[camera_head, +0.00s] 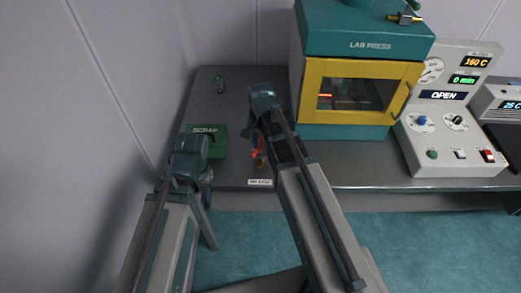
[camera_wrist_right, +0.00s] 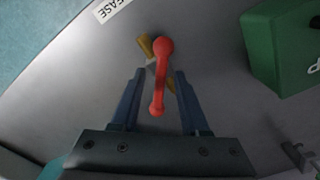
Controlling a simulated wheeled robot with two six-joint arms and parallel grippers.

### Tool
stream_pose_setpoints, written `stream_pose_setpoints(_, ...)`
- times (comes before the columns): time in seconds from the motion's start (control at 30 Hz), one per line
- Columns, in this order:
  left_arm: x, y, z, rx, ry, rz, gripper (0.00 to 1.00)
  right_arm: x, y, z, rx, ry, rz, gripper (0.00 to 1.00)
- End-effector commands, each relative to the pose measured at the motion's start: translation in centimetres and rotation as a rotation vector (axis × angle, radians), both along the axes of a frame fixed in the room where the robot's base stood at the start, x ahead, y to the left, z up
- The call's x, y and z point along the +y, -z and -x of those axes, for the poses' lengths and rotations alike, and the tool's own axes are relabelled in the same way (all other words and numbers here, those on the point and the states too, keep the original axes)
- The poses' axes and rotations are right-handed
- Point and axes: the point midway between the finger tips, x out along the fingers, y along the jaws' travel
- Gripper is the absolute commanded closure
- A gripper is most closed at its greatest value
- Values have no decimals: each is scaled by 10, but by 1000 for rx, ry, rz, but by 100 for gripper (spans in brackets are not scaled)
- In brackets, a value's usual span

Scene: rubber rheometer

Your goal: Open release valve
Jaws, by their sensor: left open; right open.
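The release valve shows in the right wrist view as a red lever (camera_wrist_right: 164,48) over a brass-coloured body (camera_wrist_right: 146,45). In the head view only a small red part of the lever (camera_head: 257,153) shows beside my right arm. My right gripper (camera_wrist_right: 160,72) is open, with one finger on each side of the lever's lower part. I cannot tell whether the fingers touch it. My left gripper (camera_head: 206,181) is open and empty at the left, in front of the green scrap box; its fingers are mostly hidden.
The green scrap box (camera_head: 213,150) stands left of the valve. The lab press (camera_head: 352,131) is behind and right, its yellow-framed door shut. A control panel (camera_head: 452,150) stands farther right. A white label (camera_head: 260,182) is on the grey bench edge (camera_head: 400,187).

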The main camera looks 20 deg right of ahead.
Motion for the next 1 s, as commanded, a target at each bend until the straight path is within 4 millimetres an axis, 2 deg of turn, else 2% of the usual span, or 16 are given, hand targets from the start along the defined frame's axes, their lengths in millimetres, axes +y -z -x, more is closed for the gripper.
stream_pose_setpoints(0.2,0,-1,0,0,0,0,55,0,-1,0,0,0,0,57)
stream_pose_setpoints(0.4,0,-1,0,0,0,0,55,0,-1,0,0,0,0,93)
stream_pose_setpoints(0.47,0,-1,0,0,0,0,55,0,-1,0,0,0,0,100)
stream_pose_setpoints(0.83,0,-1,0,0,0,0,55,0,-1,0,0,-10,0,100)
stream_pose_setpoints(1.0,0,-1,0,0,0,0,55,0,0,0,0,-72,0,100)
